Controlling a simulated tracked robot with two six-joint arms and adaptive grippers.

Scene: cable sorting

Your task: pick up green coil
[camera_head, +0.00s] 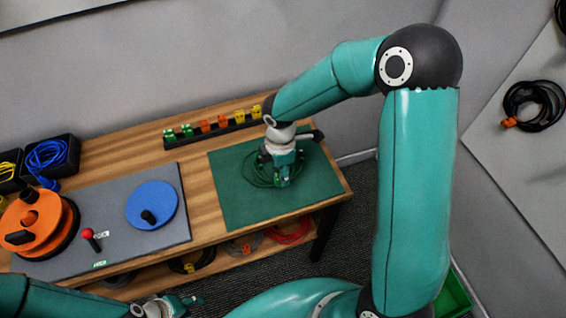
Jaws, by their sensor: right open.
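The green coil (255,179) lies on the green mat (238,210) at the right end of the wooden table. My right gripper (284,180) points down over the coil and hides part of it. Its jaws are open; I cannot tell whether the fingers touch the coil. My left gripper (180,304) is low at the bottom edge, in front of the table and away from the coil. Its fingers are too small and cut off to tell whether they are open or shut.
A row of small green, orange and yellow connectors (205,126) stands behind the mat. A grey board (110,205) to the left carries an orange reel (52,215) and a blue disc (165,195). A black bin (72,152) holds blue cable. A black cable coil (545,95) is at far right.

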